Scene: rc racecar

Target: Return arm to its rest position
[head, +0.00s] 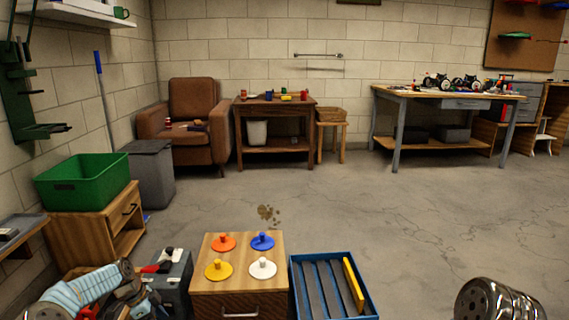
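Neither gripper can be made out in the head view. A perforated metal cylinder (497,301) at the bottom right edge looks like part of my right arm; its hand end is out of the picture. A small wooden cabinet (240,293) in front carries orange (223,242), blue (262,241), yellow (218,270) and white (263,268) knobbed discs.
A blue tray (294,290) with dark slots and a yellow bar (353,284) stands right of the cabinet. A grey box (172,283) stands left of it. A green bin (82,181) sits on a wooden stand (85,230). Open floor (400,220) lies ahead and right.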

